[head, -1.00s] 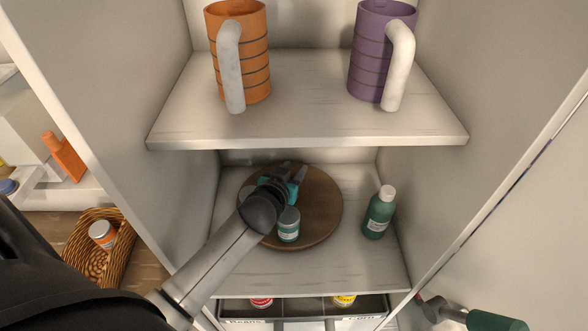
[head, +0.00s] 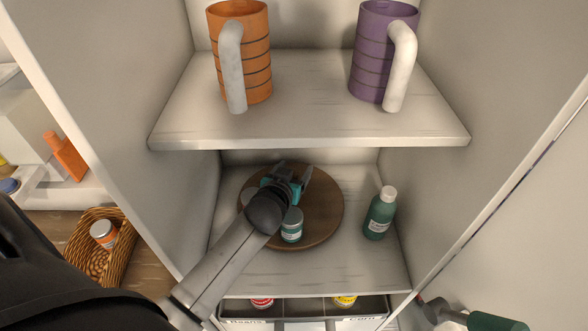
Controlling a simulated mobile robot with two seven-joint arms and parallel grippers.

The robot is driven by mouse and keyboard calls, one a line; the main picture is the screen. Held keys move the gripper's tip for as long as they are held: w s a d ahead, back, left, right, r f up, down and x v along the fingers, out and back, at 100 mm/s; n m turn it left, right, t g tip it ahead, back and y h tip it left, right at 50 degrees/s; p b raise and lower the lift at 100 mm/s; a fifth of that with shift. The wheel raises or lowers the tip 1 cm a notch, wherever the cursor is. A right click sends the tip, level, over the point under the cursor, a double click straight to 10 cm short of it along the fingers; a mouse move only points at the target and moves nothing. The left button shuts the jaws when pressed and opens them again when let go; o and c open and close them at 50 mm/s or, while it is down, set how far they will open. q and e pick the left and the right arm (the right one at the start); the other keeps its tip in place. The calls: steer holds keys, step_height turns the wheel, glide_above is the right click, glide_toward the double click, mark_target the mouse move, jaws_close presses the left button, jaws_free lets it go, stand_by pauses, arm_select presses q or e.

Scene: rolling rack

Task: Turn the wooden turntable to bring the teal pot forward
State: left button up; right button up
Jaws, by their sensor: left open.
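The round wooden turntable (head: 322,222) lies on the lower shelf of the rack. A small teal pot with a pale label and grey lid (head: 292,226) stands on its front part, beside my left wrist. My left gripper (head: 292,176) reaches over the turntable toward its back, with its fingers spread open. A teal thing (head: 295,194) shows at the gripper, partly hidden by the wrist and fingers; I cannot tell its full shape or whether the fingers touch it. My right gripper is not in view.
A green bottle with a white cap (head: 380,214) stands right of the turntable. The upper shelf (head: 310,125) holds an orange mug (head: 255,60) and a purple mug (head: 369,60). Side walls close in the lower shelf. A basket (head: 85,262) stands at left.

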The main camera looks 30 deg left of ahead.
arm_select(q)
steer(key=shift+s, duration=0.1)
steer(key=v, duration=1.5)
steer(key=shift+p, duration=0.4)
steer(key=shift+d+r, duration=0.1)
